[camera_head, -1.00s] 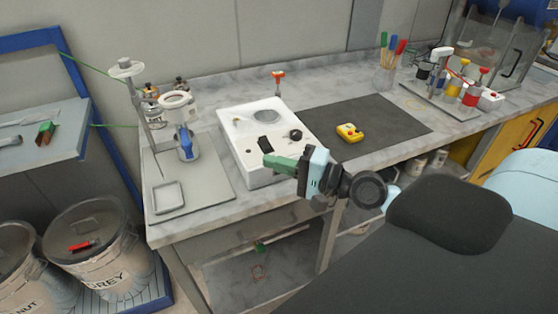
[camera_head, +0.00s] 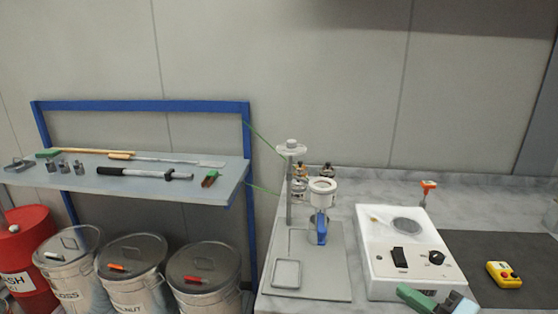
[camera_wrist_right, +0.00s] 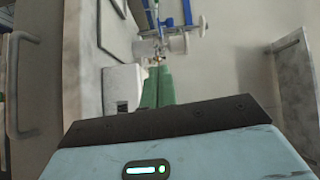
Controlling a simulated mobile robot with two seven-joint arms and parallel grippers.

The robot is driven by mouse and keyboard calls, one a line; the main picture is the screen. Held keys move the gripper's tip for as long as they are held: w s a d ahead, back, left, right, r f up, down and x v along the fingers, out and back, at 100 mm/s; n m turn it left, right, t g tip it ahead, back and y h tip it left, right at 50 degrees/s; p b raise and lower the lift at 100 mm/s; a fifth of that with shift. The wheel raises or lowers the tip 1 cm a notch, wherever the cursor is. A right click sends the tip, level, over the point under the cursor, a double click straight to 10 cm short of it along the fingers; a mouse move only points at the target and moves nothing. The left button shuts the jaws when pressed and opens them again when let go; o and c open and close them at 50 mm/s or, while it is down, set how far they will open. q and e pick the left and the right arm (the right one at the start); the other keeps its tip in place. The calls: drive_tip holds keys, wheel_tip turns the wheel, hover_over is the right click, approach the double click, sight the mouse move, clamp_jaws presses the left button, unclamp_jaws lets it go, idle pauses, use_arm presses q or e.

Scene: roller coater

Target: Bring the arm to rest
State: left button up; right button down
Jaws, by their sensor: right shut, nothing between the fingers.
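My right gripper (camera_head: 412,297) shows at the bottom edge of the head view, with green fingers and a pale blue body partly cut off. It is shut and empty, in front of the white device's lower right corner. In the right wrist view its green fingers (camera_wrist_right: 157,88) lie together, with nothing held. The rest of the right arm is out of the head view. My left gripper is not in view.
The bench carries a white device (camera_head: 385,280) with knobs, a stand with a grey base plate (camera_head: 330,270), and a yellow button box (camera_head: 503,274) on a dark mat (camera_head: 490,247). Left are a tool shelf (camera_head: 130,186), lidded bins (camera_head: 205,275) and a red drum (camera_head: 22,240).

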drive_tip(key=s+a+f+n+g+h, duration=0.1)
drive_tip(key=s+f+n, duration=0.15)
drive_tip(key=f, duration=0.45)
drive_tip(key=s+a+f+n+g+h, duration=0.1)
drive_tip(key=s+f+h, duration=0.15)
drive_tip(key=f, duration=0.35)
drive_tip(key=s+a+f+n+g+h, duration=0.1)
drive_tip(key=s+a+f+n+g, duration=0.1)
drive_tip(key=s+f, duration=0.7)
drive_tip(key=s+a+f+n+g+h+p, duration=0.1)
drive_tip(key=s+a+f+n+g+h, duration=0.1)
drive_tip(key=s+a+f+n, duration=0.2)
drive_tip(key=s+f+n, duration=0.3)
drive_tip(key=s+f, duration=0.2)
drive_tip(key=s, duration=0.3)
drive_tip(key=shift+a+f+g, duration=0.2)
drive_tip(key=shift+f+g, duration=0.05)
drive_tip(key=shift+g, duration=0.05)
